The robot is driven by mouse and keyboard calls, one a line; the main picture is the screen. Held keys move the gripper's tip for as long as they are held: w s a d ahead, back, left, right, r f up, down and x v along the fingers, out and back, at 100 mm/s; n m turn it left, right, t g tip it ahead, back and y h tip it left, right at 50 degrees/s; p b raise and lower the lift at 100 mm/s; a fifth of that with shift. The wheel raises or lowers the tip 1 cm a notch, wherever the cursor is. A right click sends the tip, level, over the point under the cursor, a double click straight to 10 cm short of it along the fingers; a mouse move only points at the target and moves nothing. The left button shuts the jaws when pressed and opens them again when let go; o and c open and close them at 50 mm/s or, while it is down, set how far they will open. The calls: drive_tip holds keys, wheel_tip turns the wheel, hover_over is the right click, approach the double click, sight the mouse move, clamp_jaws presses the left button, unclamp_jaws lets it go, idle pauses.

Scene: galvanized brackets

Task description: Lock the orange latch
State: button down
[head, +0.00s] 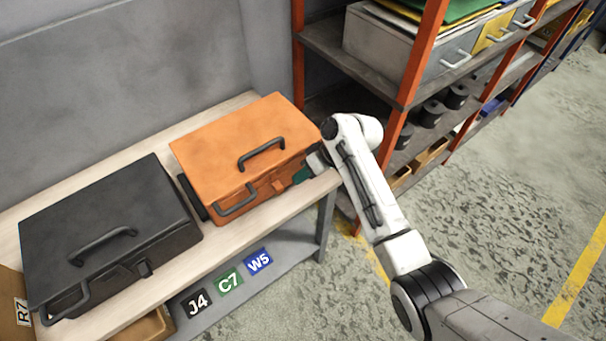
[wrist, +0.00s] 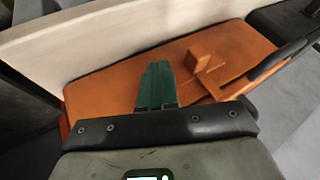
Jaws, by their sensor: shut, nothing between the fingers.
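The orange case (head: 235,140) stands on the bench with its lid down and a black handle on top. Its orange latch (head: 279,186) is on the front face, right of the front handle. In the wrist view the latch (wrist: 198,61) shows as a small raised block with a strip beside it. My gripper (head: 301,175) is at the right part of the case's front, beside the latch. Its green fingers (wrist: 157,70) are together and empty, left of the latch in the wrist view. I cannot tell whether they touch the case, or whether the latch is locked.
A black case (head: 100,225) with handles stands left of the orange one on the wooden bench (head: 312,188). Labels J4, C7 and W5 (head: 258,262) are below the bench's front edge. An orange-framed shelf (head: 420,50) stands at the right. The floor in front is clear.

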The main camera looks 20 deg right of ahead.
drive_tip(key=b+v, duration=0.1)
drive_tip(key=v, duration=0.9)
drive_tip(key=shift+d, duration=0.25)
drive_tip(key=s+f+m+h, duration=0.1)
drive_tip(key=s+f, duration=0.6)
drive_tip(key=s, duration=0.1)
drive_tip(key=s+d+f+m+h, duration=0.1)
drive_tip(key=s+d+m+h, duration=0.1)
drive_tip(key=s, duration=1.1)
drive_tip(key=s+d+f+m+g+h, duration=0.1)
drive_tip(key=s+d+h, duration=0.3)
drive_tip(key=s, duration=1)
drive_tip(key=shift+f+m+g, duration=0.2)
drive_tip(key=shift+m+g, duration=0.1)
drive_tip(key=shift+m, duration=0.4)
